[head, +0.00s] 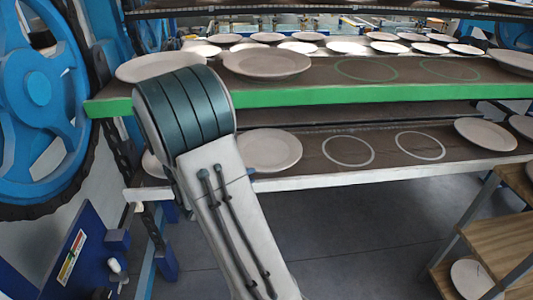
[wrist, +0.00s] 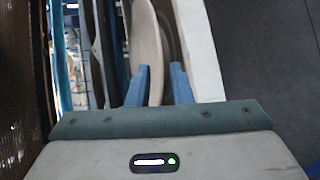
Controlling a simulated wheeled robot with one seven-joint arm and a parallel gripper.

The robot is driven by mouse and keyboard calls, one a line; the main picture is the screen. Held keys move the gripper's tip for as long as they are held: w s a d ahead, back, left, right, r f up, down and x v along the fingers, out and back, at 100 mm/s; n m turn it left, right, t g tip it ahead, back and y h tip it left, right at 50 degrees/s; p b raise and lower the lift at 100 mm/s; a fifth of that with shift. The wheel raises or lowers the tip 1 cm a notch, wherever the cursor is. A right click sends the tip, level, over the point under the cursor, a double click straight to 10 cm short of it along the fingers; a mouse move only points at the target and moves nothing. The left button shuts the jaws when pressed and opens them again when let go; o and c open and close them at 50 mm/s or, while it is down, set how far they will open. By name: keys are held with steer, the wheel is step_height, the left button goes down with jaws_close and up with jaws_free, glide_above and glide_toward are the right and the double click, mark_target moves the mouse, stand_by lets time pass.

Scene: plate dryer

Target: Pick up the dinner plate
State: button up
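In the wrist view, my gripper (wrist: 157,85) has its two blue fingers apart. A pale dinner plate (wrist: 146,40) shows nearly edge-on, its near rim between the fingers. The left finger overlaps the plate in the picture, and a gap shows before the right finger. I cannot tell whether either finger touches it.
The lower shelf (head: 330,178) has a white front edge and two empty ring marks. The upper shelf (head: 330,95) has a green edge and several plates. A blue wheel (head: 40,88) stands left. A wooden stand (head: 500,240) is at right. Grey floor is open in front.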

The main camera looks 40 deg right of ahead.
mark_target(261, 169)
steer(key=shift+w+x, duration=0.1)
steer(key=shift+x, duration=1.9)
steer(key=shift+w+x, duration=0.15)
steer(key=shift+x, duration=1.85)
steer(key=shift+a+f, duration=0.1)
jaws_close()
